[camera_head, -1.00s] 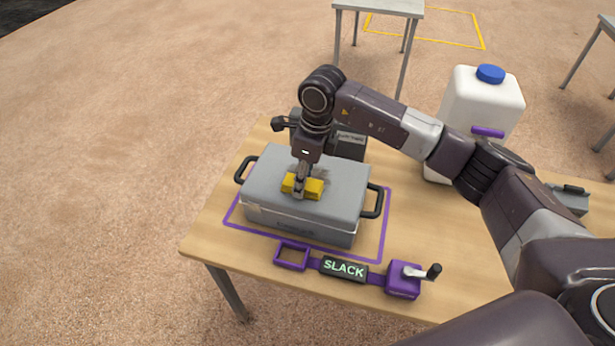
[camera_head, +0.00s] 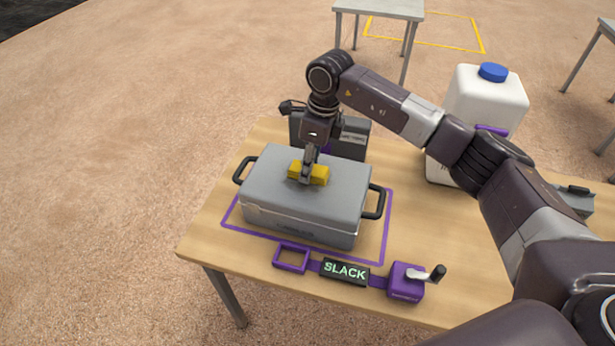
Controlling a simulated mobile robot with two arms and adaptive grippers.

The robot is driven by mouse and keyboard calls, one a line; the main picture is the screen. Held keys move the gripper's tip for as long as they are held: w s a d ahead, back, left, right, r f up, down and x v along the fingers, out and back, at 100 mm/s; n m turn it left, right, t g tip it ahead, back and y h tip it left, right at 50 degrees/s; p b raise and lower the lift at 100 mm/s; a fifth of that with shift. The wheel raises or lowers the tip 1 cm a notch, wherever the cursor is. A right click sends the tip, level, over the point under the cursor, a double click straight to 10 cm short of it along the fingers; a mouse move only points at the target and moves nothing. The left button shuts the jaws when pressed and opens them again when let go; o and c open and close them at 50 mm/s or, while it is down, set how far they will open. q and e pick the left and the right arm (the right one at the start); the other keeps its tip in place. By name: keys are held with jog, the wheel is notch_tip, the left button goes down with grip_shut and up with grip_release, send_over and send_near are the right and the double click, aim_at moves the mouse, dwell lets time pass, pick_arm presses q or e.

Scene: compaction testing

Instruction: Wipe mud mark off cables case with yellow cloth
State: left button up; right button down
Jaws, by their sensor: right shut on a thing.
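The grey cables case (camera_head: 335,205) stands closed on the wooden table, inside a purple outline, with black handles at both ends. My right gripper (camera_head: 308,178) points down over the lid and is shut on the yellow cloth (camera_head: 319,174). The cloth is at the lid's top, towards its far side; whether it presses on the lid or is just above it I cannot tell. No mud mark shows on the visible part of the lid; the part under the cloth and gripper is hidden. My left gripper is not in view.
A purple strap with a "SLACK" display (camera_head: 344,271) and a crank box (camera_head: 405,282) lies in front of the case. A dark grey box (camera_head: 351,140) stands behind it. A white jug (camera_head: 484,105) with a blue cap stands at the right, partly behind my arm.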

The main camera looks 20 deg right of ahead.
aim_at(301, 189)
jog(key=shift+s+a+f+p, duration=0.15)
jog(key=shift+s+a, duration=0.3)
jog(key=shift+s, duration=0.25)
jog(key=shift+s+a+r+p, duration=0.1)
jog(key=shift+s+a, duration=0.4)
jog(key=shift+s, duration=0.2)
jog(key=shift+s+a+f+p, duration=0.15)
jog(key=shift+s+a, duration=0.3)
jog(key=shift+s, duration=0.25)
jog(key=shift+w+d+b, duration=0.55)
jog(key=shift+w+d, duration=0.05)
jog(key=shift+w, duration=0.25)
jog(key=shift+w+d+r+b, duration=0.1)
jog(key=shift+w+d+b, duration=0.15)
jog(key=shift+w+d, duration=0.3)
jog(key=shift+w+d+b, duration=0.25)
jog(key=shift+w+d, duration=0.05)
jog(key=shift+w, duration=0.4)
jog(key=shift+s+a+p, duration=0.3)
jog(key=shift+s+a, duration=0.35)
jog(key=shift+s, duration=0.3)
jog(key=shift+s+a, duration=0.8)
jog(key=shift+s, duration=0.25)
